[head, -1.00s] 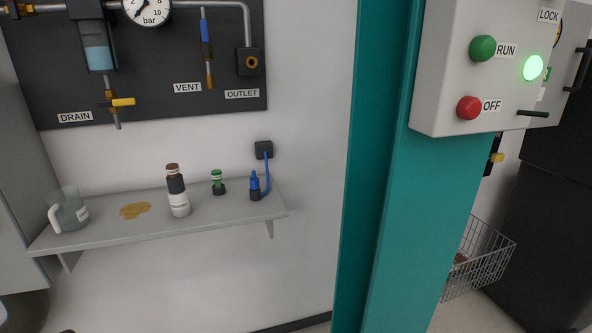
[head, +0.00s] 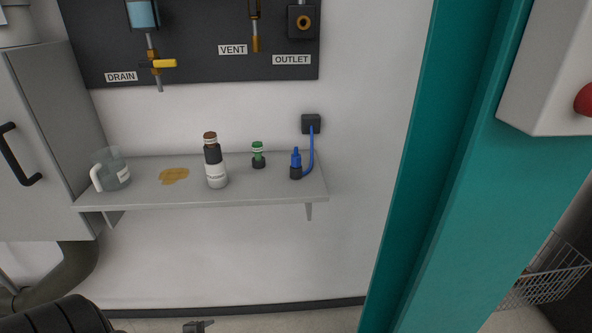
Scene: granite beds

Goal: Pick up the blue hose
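The blue hose (head: 312,150) is a short, thin, curved tube near the right end of the grey wall shelf (head: 250,199). Its upper end meets a black wall socket (head: 311,124), and it bends down to the shelf beside a small blue-topped fitting with a black base (head: 296,165). The hose seems to join this fitting low down.
A green-topped fitting (head: 258,155), a brown-capped bottle (head: 215,163), a yellow-brown stain (head: 174,176) and a clear jug (head: 112,170) are on the shelf. A teal post (head: 455,170) stands right. Dark items at the bottom left are cut off.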

